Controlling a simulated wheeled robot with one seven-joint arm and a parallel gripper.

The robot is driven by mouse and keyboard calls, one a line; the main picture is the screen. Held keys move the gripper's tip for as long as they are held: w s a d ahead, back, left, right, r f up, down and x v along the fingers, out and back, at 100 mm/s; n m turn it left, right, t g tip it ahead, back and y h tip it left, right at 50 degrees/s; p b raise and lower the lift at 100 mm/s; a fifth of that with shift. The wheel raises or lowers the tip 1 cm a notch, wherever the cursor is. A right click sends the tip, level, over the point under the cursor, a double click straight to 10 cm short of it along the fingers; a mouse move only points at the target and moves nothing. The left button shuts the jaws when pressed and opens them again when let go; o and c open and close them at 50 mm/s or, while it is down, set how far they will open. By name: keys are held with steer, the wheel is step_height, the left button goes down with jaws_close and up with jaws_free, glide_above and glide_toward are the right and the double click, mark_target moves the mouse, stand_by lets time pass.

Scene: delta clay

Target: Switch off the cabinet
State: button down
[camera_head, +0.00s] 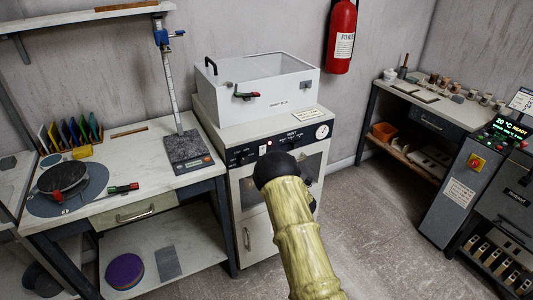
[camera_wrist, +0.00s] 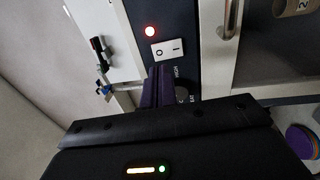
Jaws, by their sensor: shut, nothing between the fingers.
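The cabinet (camera_head: 262,203) is a pale unit with a dark control panel (camera_head: 247,155) along its top front edge. In the wrist view, a white rocker switch (camera_wrist: 168,49) marked O and I sits on the dark panel. A red lamp (camera_wrist: 150,31) beside it is lit. My gripper (camera_wrist: 159,69) is shut and empty, its purple fingertips just below the switch in that picture, near the O end. I cannot tell whether they touch it or which side is pressed. In the head view my arm hides the gripper and part of the panel.
A white lidded box (camera_head: 275,99) stands on the cabinet. A workbench (camera_head: 150,165) with a scale (camera_head: 187,150) is at the left. A side table (camera_head: 425,112) and a grey machine (camera_head: 465,190) with a red button are at the right. Floor between is clear.

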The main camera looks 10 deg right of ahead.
mark_target(264, 148)
steer(key=x, duration=0.5)
steer(key=shift+w+p, duration=0.35)
steer(key=shift+p, duration=0.05)
steer(key=shift+d, duration=0.1)
